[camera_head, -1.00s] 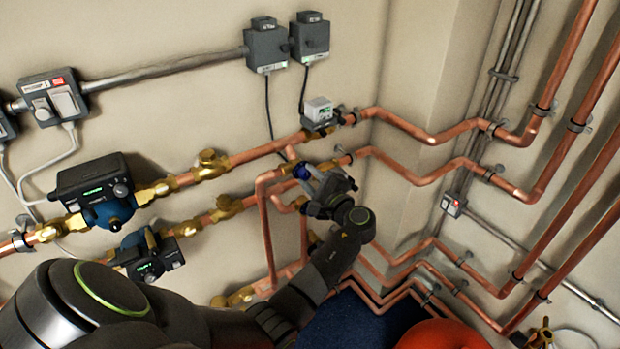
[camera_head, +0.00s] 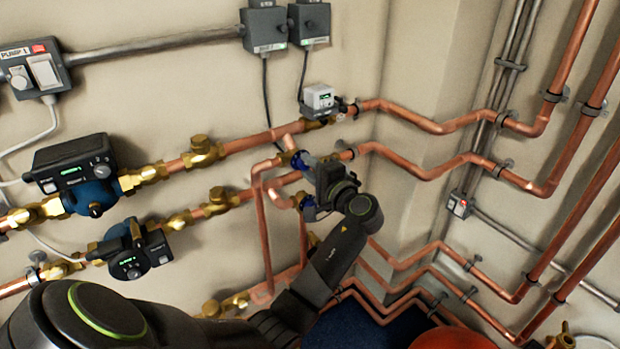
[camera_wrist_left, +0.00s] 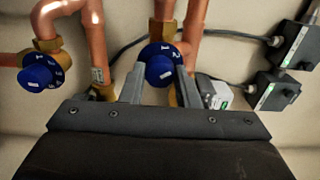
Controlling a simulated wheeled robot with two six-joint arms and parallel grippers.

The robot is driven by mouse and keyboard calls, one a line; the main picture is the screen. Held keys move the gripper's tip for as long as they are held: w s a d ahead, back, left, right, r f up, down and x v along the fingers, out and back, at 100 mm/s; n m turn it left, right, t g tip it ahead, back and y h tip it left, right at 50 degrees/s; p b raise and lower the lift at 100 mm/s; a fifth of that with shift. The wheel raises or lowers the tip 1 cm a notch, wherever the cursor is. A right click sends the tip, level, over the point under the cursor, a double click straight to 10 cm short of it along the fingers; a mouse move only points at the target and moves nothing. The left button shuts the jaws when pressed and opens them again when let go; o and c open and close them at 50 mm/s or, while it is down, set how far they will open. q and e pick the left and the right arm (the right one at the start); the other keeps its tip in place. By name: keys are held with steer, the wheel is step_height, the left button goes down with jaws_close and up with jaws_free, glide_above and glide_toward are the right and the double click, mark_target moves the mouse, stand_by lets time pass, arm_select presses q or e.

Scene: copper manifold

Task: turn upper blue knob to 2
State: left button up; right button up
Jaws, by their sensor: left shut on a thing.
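The upper blue knob (camera_head: 300,160) sits on a brass fitting on the copper pipework and is partly covered by my gripper. In the left wrist view the same knob (camera_wrist_left: 159,70) lies between the two grey fingers, with a white mark on its face and the digits 1 and 2 on its blue collar. My left gripper (camera_wrist_left: 160,82) is shut on this knob; it also shows in the head view (camera_head: 311,163). The lower blue knob (camera_head: 307,208) is partly hidden behind my wrist. In the wrist view that knob (camera_wrist_left: 40,73) is free, at the left.
Copper pipes run close around the knobs. A small white meter (camera_head: 318,97) sits just above, and it shows close to the right finger in the wrist view (camera_wrist_left: 215,94). Two pumps (camera_head: 90,180) (camera_head: 135,250) are to the left. Grey boxes (camera_head: 264,27) hang higher up.

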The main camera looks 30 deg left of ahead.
arm_select(q)
steer(key=shift+n+b, duration=0.5)
steer(key=shift+n, duration=0.1)
steer(key=o, duration=1)
steer(key=shift+c, duration=0.2)
